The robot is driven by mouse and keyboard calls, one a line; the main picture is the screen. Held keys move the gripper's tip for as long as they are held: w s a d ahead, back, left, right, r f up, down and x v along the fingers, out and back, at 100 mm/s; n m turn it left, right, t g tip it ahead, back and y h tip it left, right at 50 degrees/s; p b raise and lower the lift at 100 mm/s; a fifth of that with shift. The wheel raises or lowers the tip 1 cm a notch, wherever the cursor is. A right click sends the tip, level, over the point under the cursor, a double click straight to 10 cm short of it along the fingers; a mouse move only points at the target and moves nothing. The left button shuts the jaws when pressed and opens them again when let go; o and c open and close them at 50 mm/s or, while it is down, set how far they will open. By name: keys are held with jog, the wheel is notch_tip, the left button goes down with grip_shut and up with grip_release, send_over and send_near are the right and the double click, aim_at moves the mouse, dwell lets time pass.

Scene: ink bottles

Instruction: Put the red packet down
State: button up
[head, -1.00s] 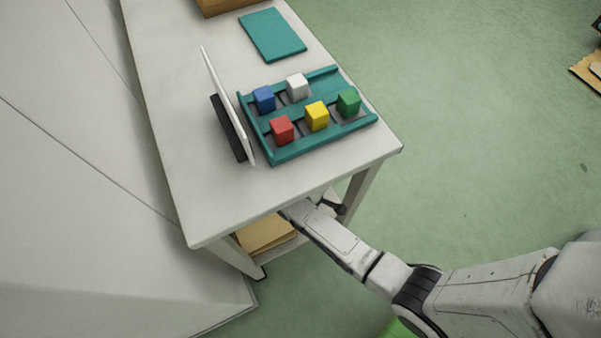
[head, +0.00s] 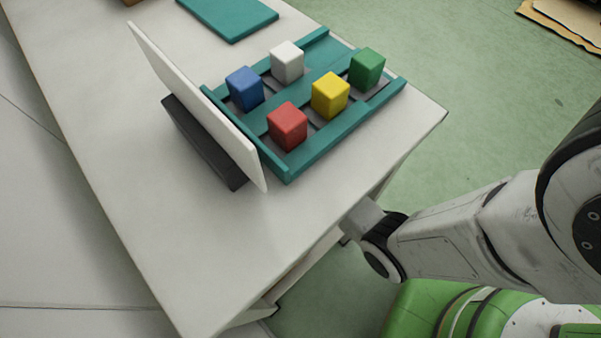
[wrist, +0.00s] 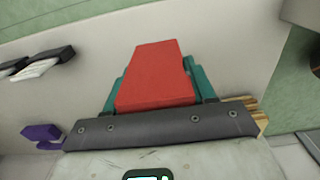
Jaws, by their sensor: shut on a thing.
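The red packet (wrist: 157,78) fills the middle of the wrist view, right in front of the dark bar of my gripper (wrist: 160,98). My gripper is shut on it. Teal pieces show along both sides of the packet; I cannot tell whether they are fingers or something behind it. In the head view the gripper and packet are hidden by the table; my arm goes in beneath the near edge of the tabletop.
On the white table (head: 90,95) stands a teal rack (head: 330,140) with several coloured blocks, a white panel (head: 195,105) beside it and a teal mat (head: 228,14) behind. In the wrist view, a purple thing (wrist: 41,132) lies left and tan sheets (wrist: 250,104) right.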

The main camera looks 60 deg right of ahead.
jog(key=shift+f+b, duration=1.3)
jog(key=shift+f, duration=2.1)
jog(key=shift+f, duration=0.1)
jog(key=o, duration=1.1)
jog(key=shift+c, duration=0.2)
notch_tip(320, 180, up, 12)
jog(key=p, duration=0.5)
jog(key=shift+a, duration=0.1)
